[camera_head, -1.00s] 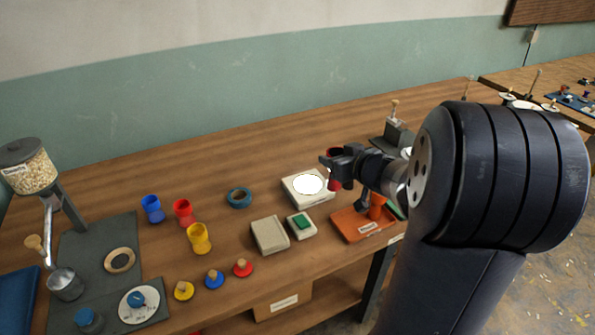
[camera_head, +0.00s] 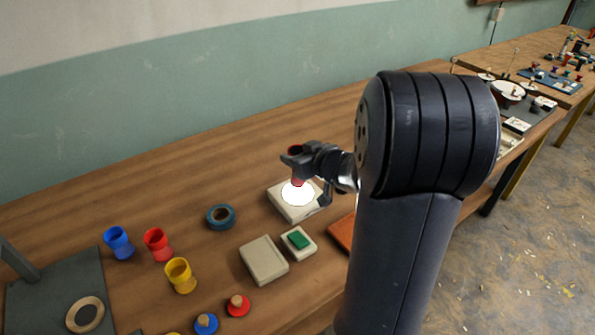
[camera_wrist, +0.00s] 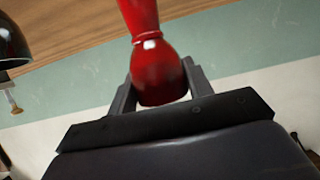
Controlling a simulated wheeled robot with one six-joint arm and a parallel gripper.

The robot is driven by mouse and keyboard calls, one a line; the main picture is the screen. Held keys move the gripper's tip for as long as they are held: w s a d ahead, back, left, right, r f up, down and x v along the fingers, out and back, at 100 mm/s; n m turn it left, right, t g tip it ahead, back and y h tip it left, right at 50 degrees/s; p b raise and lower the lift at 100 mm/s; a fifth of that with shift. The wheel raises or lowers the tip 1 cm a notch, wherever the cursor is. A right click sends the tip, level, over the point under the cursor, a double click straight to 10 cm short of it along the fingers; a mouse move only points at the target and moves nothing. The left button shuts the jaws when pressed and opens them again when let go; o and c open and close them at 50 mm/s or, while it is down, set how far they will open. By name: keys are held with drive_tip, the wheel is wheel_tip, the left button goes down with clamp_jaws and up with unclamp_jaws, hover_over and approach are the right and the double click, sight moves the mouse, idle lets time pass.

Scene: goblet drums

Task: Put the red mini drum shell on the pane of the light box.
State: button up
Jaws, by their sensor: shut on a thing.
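My gripper (camera_wrist: 158,92) is shut on a red goblet-shaped drum shell (camera_wrist: 160,72), which fills the middle of the wrist view. In the head view the red shell (camera_head: 297,182) shows partly between the jaws of my gripper (camera_head: 293,160), in front of the far part of the light box (camera_head: 302,214). The light box is a pale square box with a bright white round pane (camera_head: 297,194). The shell's lower end overlaps the pane's far edge in the picture; I cannot tell whether it touches.
A green-topped pad (camera_head: 298,241) and a beige box (camera_head: 263,262) lie in front of the light box. Blue tape (camera_head: 220,217) lies left of it. Blue (camera_head: 118,243), red (camera_head: 158,244) and yellow (camera_head: 180,275) goblet shells stand further left. An orange tray (camera_head: 342,233) is partly behind my arm.

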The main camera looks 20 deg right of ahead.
drive_tip(key=shift+f+b, duration=0.45)
drive_tip(key=shift+f, duration=1.25)
drive_tip(key=shift+f, duration=0.15)
drive_tip(key=o, duration=1)
drive_tip(key=shift+s+d+r, duration=0.1)
drive_tip(key=shift+s+r, duration=0.1)
drive_tip(key=shift+r, duration=0.05)
drive_tip(key=p+v, duration=0.2)
drive_tip(key=v, duration=0.9)
drive_tip(key=shift+s+r+p, duration=0.1)
drive_tip(key=shift+s+p, duration=0.2)
drive_tip(key=shift+p, duration=0.1)
